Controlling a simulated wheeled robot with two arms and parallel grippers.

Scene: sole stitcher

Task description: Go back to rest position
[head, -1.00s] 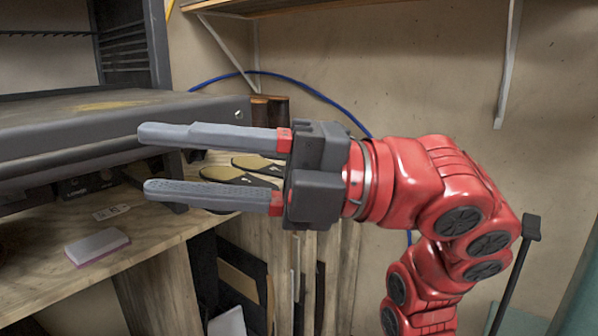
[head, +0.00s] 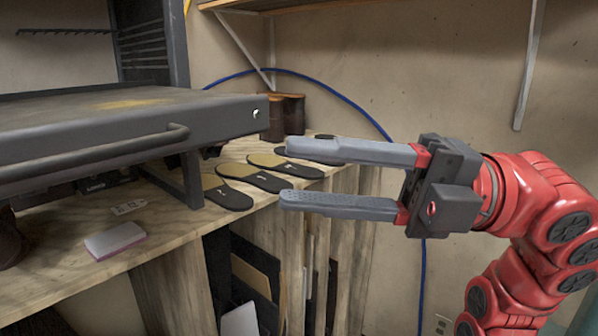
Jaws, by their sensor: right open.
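My right gripper (head: 283,172) comes in from the right on its red arm. Its two long grey fingers point left, spread apart with nothing between them. The fingertips hang in front of the wooden bench's right end, close to the soles in the picture. My left gripper is not in view. Several dark shoe soles with tan parts lie on the bench, one (head: 257,178) near the middle and another (head: 222,195) to its left. A further sole lies partly hidden behind the upper finger.
A grey metal machine (head: 100,105) with a bar handle stands on the wooden bench (head: 60,250) at left. A white and pink block (head: 115,240) and a small tag (head: 129,207) lie on the bench. Brown jars (head: 283,115) stand at the back. Dark boards (head: 258,272) stand below. A blue hose (head: 335,92) runs along the wall.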

